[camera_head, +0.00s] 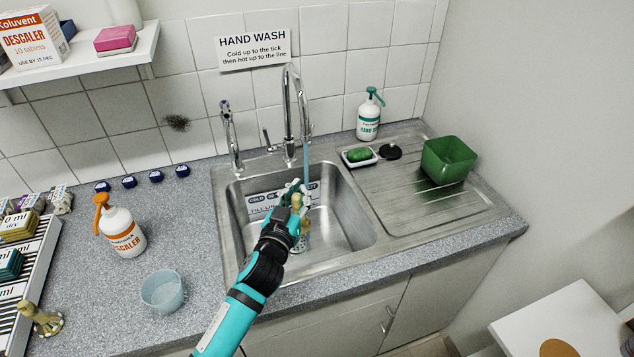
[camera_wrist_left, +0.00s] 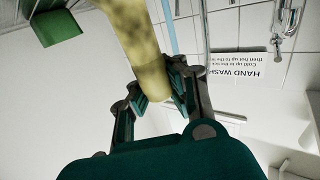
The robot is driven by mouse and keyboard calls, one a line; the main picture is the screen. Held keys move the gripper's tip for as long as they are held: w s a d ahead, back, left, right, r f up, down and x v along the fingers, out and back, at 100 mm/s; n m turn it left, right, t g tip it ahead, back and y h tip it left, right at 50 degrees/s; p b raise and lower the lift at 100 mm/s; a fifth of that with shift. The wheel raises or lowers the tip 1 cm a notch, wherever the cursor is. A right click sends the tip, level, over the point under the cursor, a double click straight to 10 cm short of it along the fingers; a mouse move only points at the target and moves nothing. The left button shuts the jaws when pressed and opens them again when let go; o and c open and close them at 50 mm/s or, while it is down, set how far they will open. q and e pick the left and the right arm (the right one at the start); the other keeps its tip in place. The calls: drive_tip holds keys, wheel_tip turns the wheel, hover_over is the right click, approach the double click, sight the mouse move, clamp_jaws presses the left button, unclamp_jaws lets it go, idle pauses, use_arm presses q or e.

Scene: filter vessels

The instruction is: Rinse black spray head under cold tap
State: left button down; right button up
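My left gripper (camera_head: 301,194) is over the sink (camera_head: 345,185), under the tall curved tap (camera_head: 289,100). It is closed around a mottled yellow-beige, roughly cylindrical piece (camera_head: 305,202), which shows large between the fingers in the wrist view (camera_wrist_left: 140,45). A thin pale blue water stream (camera_head: 306,165) falls from the tap to the gripper and the piece. In the wrist view the stream (camera_wrist_left: 170,28) passes beside the piece. I cannot make out a black spray head in the grip. A flat black round thing (camera_head: 390,151) lies on the drainer. My right gripper is not in view.
A smaller tap (camera_head: 229,135) stands left of the tall one.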

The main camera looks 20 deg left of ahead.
use_arm(q)
drive_tip(key=w+a+f+b, duration=0.1)
drive_tip(key=w+b, duration=0.1)
drive_tip(key=w, duration=0.5)
drive_tip(key=w+a+f+y+b, duration=0.1)
drive_tip(key=w+a+b, duration=0.1)
drive_tip(key=w, duration=0.5)
drive_tip(key=shift+a+f+n, duration=0.15)
drive_tip(key=shift+f+n, duration=0.1)
drive_tip(key=shift+n, duration=0.05)
idle(0.5)
drive_tip(key=shift+w, duration=0.1)
idle(0.4)
drive_tip(key=shift+w+d+b, duration=0.25)
drive_tip(key=shift+d+b, duration=0.1)
drive_tip(key=shift+d, duration=0.2)
drive_tip(key=shift+s+a, duration=0.1)
